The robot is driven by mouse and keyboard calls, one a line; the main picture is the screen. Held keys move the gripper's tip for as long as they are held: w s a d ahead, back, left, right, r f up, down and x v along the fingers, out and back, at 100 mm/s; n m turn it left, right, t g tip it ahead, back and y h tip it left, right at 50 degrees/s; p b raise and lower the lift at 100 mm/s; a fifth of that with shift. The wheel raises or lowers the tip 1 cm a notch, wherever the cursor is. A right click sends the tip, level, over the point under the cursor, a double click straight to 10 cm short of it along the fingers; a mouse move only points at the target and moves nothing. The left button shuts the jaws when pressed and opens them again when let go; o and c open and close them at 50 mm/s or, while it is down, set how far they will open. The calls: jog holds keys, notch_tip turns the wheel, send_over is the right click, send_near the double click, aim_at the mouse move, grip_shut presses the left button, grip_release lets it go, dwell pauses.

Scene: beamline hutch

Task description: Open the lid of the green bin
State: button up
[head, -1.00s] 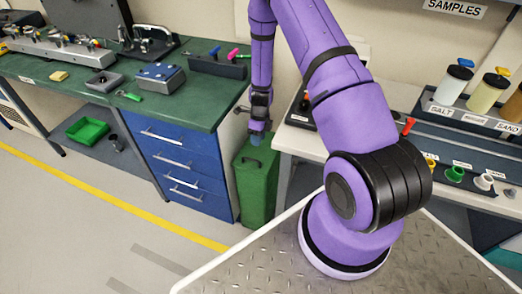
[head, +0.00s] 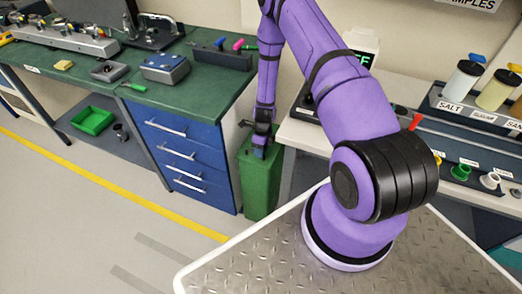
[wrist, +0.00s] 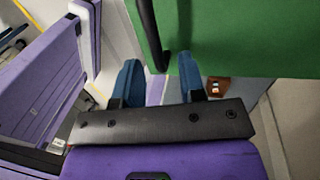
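The green bin (head: 262,190) stands on the floor between the blue drawers and the white bench. In the head view my gripper (head: 259,152) is at the bin's top and hides part of it, so how the lid sits is hard to tell. In the wrist view a broad green surface of the bin (wrist: 255,40) fills the upper right, with a black bar (wrist: 150,35) along its left side. My gripper (wrist: 158,82) has its two blue fingers apart with nothing between them. The bar's lower end lies just beyond the gap; I cannot tell if they touch.
Blue drawers (head: 183,157) under a green-topped workbench (head: 60,45) stand close on the bin's left. The white bench (head: 308,135) with sample jars is close on its right. Open floor (head: 80,215) lies at the lower left, with a yellow line across it.

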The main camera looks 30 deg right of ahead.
jog(key=shift+f, duration=0.1)
jog(key=shift+c, duration=0.5)
grip_shut()
